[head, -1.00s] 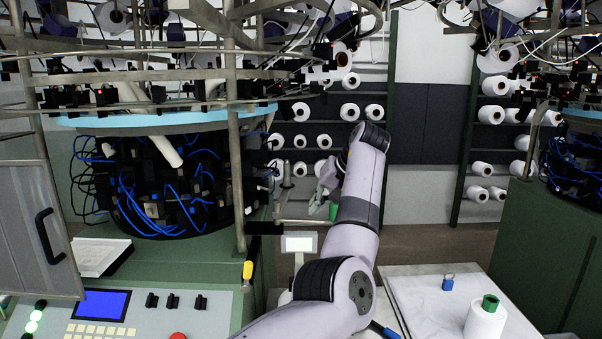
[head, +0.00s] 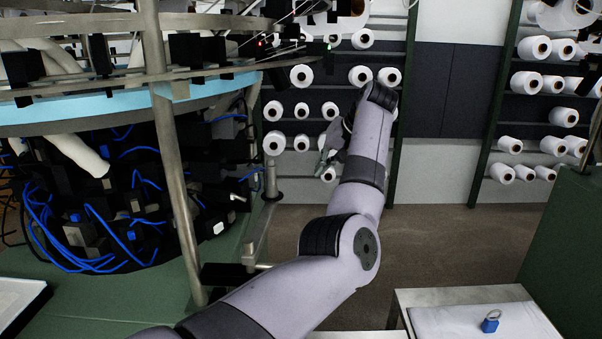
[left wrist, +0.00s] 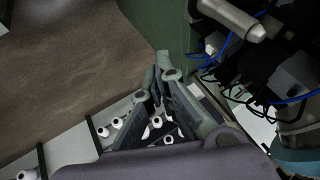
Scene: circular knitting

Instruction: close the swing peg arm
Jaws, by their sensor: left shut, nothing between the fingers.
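A grey metal bar (head: 259,232) with a short upright peg (head: 271,180) on its far end stands at the right side of the knitting machine in the head view. It looks like the swing peg arm. My left gripper (head: 323,168) is to the right of the peg, apart from it, shut and empty. In the left wrist view my fingers (left wrist: 161,68) meet at the tips with nothing between them. A light grey cylinder (left wrist: 232,17) shows at the top there; I cannot tell whether it belongs to the peg arm. My right gripper is in neither view.
The machine's upright post (head: 173,180) and blue ring (head: 110,106) are at the left. Racks of white yarn cones (head: 302,76) stand behind. A table (head: 455,296) with a blue padlock (head: 490,321) is at lower right. The floor between is clear.

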